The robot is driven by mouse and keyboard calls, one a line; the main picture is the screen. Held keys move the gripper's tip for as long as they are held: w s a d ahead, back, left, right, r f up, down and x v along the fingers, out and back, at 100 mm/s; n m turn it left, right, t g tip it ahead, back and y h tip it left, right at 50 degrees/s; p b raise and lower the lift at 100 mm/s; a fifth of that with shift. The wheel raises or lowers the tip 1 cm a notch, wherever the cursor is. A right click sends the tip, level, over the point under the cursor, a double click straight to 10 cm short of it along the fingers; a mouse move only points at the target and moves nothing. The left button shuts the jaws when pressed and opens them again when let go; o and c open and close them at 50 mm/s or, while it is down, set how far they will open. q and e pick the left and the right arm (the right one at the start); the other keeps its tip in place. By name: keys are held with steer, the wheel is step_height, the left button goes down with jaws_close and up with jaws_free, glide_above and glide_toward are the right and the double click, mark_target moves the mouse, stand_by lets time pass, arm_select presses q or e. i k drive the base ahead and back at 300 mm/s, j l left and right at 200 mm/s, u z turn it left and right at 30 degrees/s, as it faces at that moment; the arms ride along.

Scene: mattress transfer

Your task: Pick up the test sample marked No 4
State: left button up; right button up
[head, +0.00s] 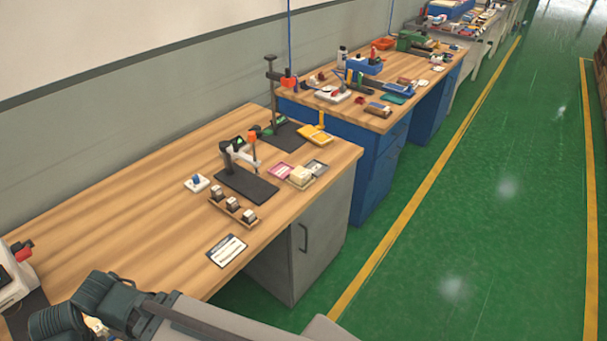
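A small wooden rack (256,222) on the near workbench holds a row of three small brown-and-white blocks, one of them the middle block (232,204). These may be test samples, but any numbers on them are too small to read, so I cannot tell which is No 4. A dark part of my arm (120,300) shows at the bottom left, over the near edge of the bench and well apart from the rack. Neither of my grippers can be made out.
A test stand with a black base (246,185) is just behind the rack. A white card (227,250) lies in front, a white block with a blue top (197,183) to the left. A tray of pale blocks (301,176) is to the right. The wooden bench top (120,215) is largely clear on the left.

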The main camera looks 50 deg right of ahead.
mark_target(301, 176)
steer(key=z, duration=1.8)
steer(key=i+z, duration=0.1)
steer(key=z, duration=0.25)
steer(key=i+j+z, duration=0.1)
steer(key=z, duration=0.3)
steer(key=i+z, duration=0.1)
steer(key=z, duration=0.25)
